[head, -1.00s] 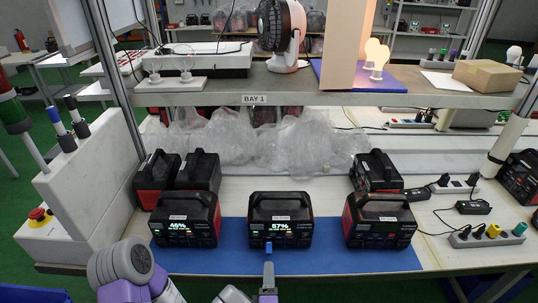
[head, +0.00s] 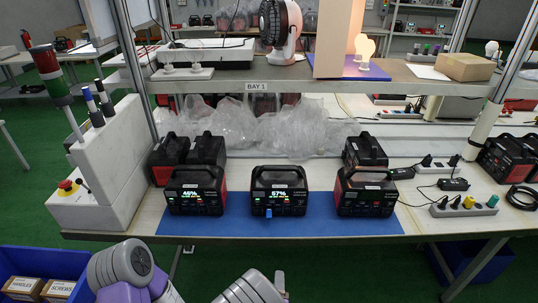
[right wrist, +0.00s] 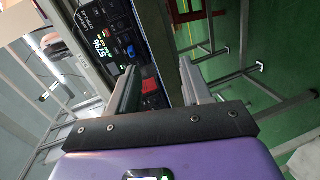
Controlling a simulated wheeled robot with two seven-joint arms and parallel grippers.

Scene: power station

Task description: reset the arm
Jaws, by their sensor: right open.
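My right gripper (head: 280,283) shows at the bottom edge in the head view, below and in front of the bench edge, apart from everything. In the right wrist view its two fingers (right wrist: 158,85) are apart with nothing held between them.
Power stations stand left (head: 195,190) and right (head: 365,192) on the mat, with others behind. Power strips (head: 464,206) and cables lie at right. A blue bin (head: 40,262) with small boxes is at lower left. A signal tower (head: 50,75) stands at left.

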